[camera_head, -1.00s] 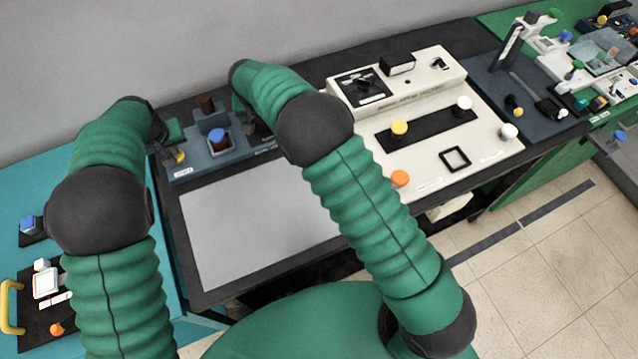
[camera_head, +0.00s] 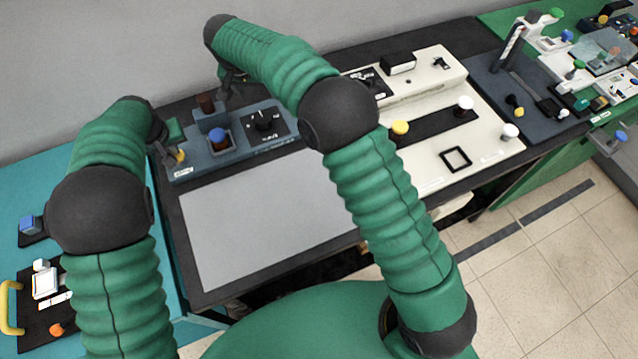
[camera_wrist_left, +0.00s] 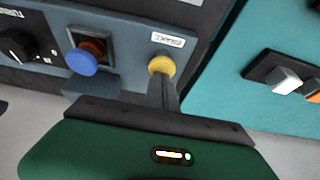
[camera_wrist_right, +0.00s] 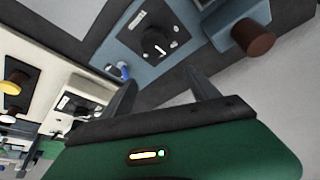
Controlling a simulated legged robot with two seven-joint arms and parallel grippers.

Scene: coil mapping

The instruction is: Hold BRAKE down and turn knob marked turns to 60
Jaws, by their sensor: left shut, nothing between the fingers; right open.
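The grey-blue coil panel (camera_head: 230,148) stands at the back left of the table. Its yellow button (camera_wrist_left: 162,65) has a white label beside it, seen upside down in the left wrist view. My left gripper (camera_wrist_left: 163,82) is shut, its tips at the yellow button and seemingly touching it; how far the button is pressed is unclear. The black turns knob (camera_head: 264,122) is uncovered, with a white pointer line; its numbers are too small to read. It also shows in the right wrist view (camera_wrist_right: 157,42). My right gripper (camera_wrist_right: 161,77) is open and empty, raised behind the knob.
A blue button (camera_wrist_left: 82,62) sits between the yellow button and the knob. A brown cylinder (camera_head: 206,103) stands behind it, near my right gripper. A cream panel (camera_head: 480,140) stands to the right. A bare grey mat (camera_head: 255,215) lies in front.

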